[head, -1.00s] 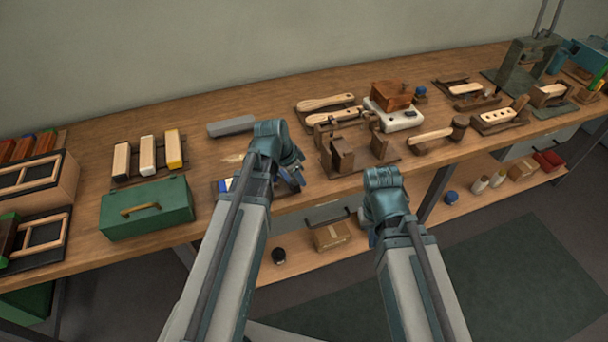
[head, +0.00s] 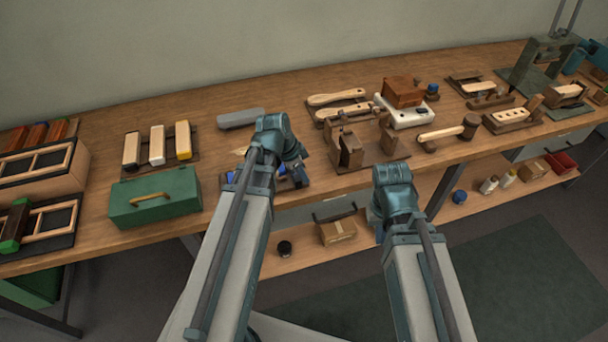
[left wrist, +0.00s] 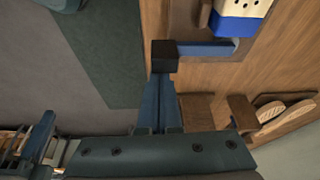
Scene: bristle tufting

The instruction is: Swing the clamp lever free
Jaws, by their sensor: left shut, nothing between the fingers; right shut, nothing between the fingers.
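The clamp lever is a blue bar (left wrist: 207,48) with a black block-shaped end (left wrist: 164,56) in the left wrist view. It lies beside a pale block with holes and a blue lower part (left wrist: 238,22). My left gripper (left wrist: 163,78) is shut and empty, its fingertips close to the black end; I cannot tell if they touch. In the head view my left gripper (head: 299,174) is at the bench front, and my arm hides most of the clamp. My right gripper (head: 374,216) is shut, low in front of the bench edge, mostly hidden by its own wrist.
A green case (head: 155,202) stands left of the clamp, and a grey block (head: 240,118) lies behind it. A wooden stand with uprights (head: 347,150) is close on the right. Handles, brushes and a white device (head: 405,114) stand farther right. The floor in front is clear.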

